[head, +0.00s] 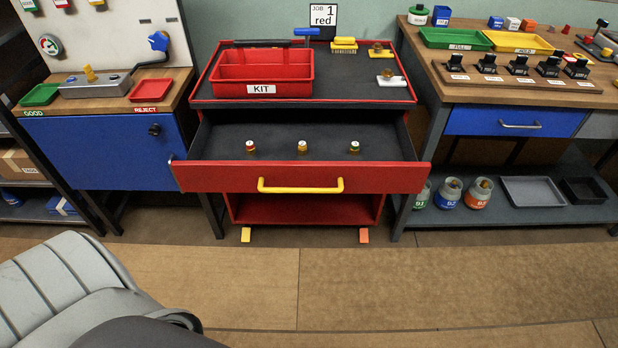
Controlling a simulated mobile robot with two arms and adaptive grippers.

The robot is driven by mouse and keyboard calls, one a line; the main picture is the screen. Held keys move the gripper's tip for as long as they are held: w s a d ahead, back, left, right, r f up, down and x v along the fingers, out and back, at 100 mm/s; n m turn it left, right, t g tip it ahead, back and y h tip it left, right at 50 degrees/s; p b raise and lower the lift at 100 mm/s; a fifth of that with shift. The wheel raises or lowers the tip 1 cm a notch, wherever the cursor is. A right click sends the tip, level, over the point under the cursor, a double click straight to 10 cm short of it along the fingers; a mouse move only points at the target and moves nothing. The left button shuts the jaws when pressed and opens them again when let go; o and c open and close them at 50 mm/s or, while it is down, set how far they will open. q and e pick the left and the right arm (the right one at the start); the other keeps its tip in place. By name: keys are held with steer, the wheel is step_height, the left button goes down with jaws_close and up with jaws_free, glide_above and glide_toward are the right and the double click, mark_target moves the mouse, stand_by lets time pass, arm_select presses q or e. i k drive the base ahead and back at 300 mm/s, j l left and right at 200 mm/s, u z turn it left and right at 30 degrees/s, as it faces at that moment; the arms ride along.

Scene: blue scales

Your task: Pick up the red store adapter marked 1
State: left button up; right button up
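The red cart's drawer (300,178) is pulled open. A darker small piece (354,147) with a pale top stands at the right of the row. Any marks on their tops are too small to read. A card (323,16) behind the cart reads "JOB 1 red". Neither of my grippers is in view.
A red KIT tray (262,76) sits on the cart top, beside a yellow brush-like item (344,46) and small brass-fitted plates. A yellow handle (300,186) crosses the drawer front. Benches flank the cart. The floor (400,285) before it is clear.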

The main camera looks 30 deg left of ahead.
mark_target(250, 148)
steer(key=u, duration=1.05)
